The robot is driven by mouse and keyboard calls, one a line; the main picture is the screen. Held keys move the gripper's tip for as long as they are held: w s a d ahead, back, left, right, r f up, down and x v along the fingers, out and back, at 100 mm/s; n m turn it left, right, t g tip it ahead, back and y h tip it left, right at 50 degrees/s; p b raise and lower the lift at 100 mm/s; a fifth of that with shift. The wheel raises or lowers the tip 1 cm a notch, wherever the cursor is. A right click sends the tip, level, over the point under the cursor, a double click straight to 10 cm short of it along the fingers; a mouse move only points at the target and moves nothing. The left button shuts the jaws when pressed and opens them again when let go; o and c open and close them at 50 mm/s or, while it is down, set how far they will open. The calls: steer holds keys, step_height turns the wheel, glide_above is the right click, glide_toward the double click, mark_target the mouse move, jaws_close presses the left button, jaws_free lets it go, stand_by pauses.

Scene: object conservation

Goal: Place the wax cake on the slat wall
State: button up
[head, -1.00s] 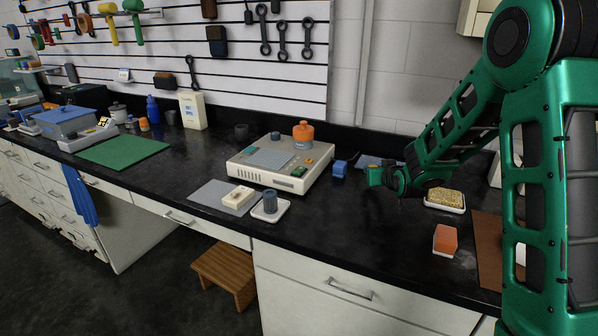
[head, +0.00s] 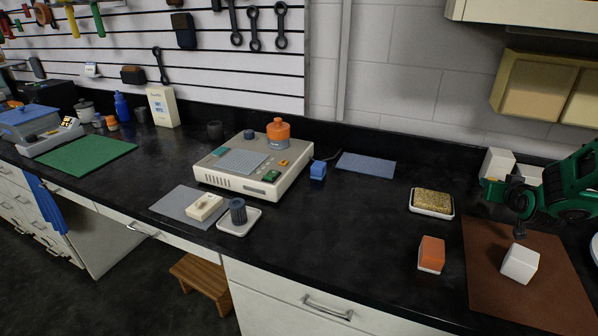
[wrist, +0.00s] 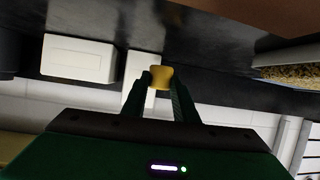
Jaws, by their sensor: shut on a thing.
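The wax cake (wrist: 160,76) appears as a small yellow piece between the fingertips of my gripper (wrist: 160,92) in the wrist view. The fingers are shut on its two sides. In the head view my gripper (head: 492,188) is at the right, over the back of the counter near a white box. I cannot make out the cake there. The slat wall (head: 285,85) is the white panel with dark slats at the upper left, well away from my gripper. Wrenches and pouches hang on it. An edge of it shows at lower right in the wrist view (wrist: 304,150).
A white box (head: 497,162) stands close to my gripper. A grain-filled tray (head: 432,214), an orange block (head: 431,250) and a white cube (head: 519,263) on a brown mat (head: 485,270) are nearby. A beige device (head: 248,190) stands mid-counter. Cabinets (head: 548,88) hang above right.

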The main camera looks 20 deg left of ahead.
steer(key=shift+d, duration=0.4)
steer(key=s+a+r+n+y, duration=0.1)
steer(key=a, duration=0.4)
steer(key=s+a+n+y, duration=0.1)
steer(key=s+a, duration=0.1)
steer(key=a, duration=0.4)
steer(key=s+a+r+y, duration=0.1)
steer(key=a, duration=0.5)
steer(key=shift+s+a+r+n, duration=0.2)
steer(key=shift+s+r+n, duration=0.1)
steer(key=shift+s+n, duration=0.1)
steer(key=s+a+r+n+g+y, duration=0.3)
steer(key=s+a+n+y, duration=0.1)
steer(key=s+a, duration=1.2)
steer(key=s+a+r+n+g+y, duration=0.2)
steer(key=s+a+n+g+y, duration=0.15)
steer(key=s+a, duration=1.2)
glide_above(309, 225)
steer(key=shift+n+t+y, duration=0.25)
step_height(309, 225, down, 7)
steer(key=shift+r, duration=0.2)
steer(key=shift+f, duration=2)
steer(key=shift+f, duration=0.1)
